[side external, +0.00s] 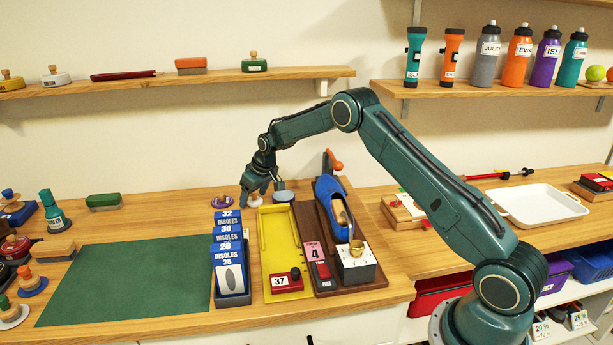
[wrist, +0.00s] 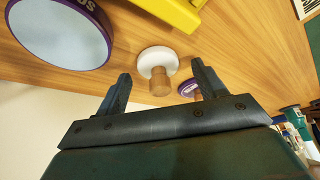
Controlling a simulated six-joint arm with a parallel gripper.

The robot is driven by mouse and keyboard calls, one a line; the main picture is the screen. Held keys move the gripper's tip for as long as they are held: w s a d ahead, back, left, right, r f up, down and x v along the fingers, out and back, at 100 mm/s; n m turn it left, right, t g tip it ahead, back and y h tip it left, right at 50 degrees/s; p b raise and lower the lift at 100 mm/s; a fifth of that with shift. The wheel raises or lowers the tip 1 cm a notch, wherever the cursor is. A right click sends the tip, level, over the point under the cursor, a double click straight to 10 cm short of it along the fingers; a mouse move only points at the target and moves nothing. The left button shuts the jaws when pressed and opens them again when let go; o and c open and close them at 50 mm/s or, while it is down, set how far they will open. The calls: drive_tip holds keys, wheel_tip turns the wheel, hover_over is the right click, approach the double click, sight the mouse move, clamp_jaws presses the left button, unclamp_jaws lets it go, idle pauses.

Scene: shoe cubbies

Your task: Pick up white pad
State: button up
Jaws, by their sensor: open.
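The white pad is a round white disc with a wooden knob. In the wrist view the white pad (wrist: 157,56) lies on the wooden counter, its knob showing between my two fingers. In the side view the white pad (side external: 256,202) is small and partly hidden under my gripper (side external: 255,190). My gripper is open and empty above it, and its fingers also show in the wrist view (wrist: 161,74). I cannot tell the exact gap between fingertips and knob.
A large pale disc (wrist: 58,36) with a purple rim is beside the pad, and a small purple-rimmed pad (wrist: 188,88) is on the other side. A yellow tray (side external: 279,232) and a box of blue insole packs (side external: 232,297) stand in front. The green mat (side external: 130,285) is clear.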

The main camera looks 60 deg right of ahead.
drive_tip(key=shift+f, duration=0.1)
idle(0.4)
drive_tip(key=c, duration=1.1)
drive_tip(key=shift+o, duration=0.2)
wheel_tip(320, 180, up, 20)
idle(0.4)
drive_tip(key=o, duration=0.4)
drive_tip(key=c, duration=0.3)
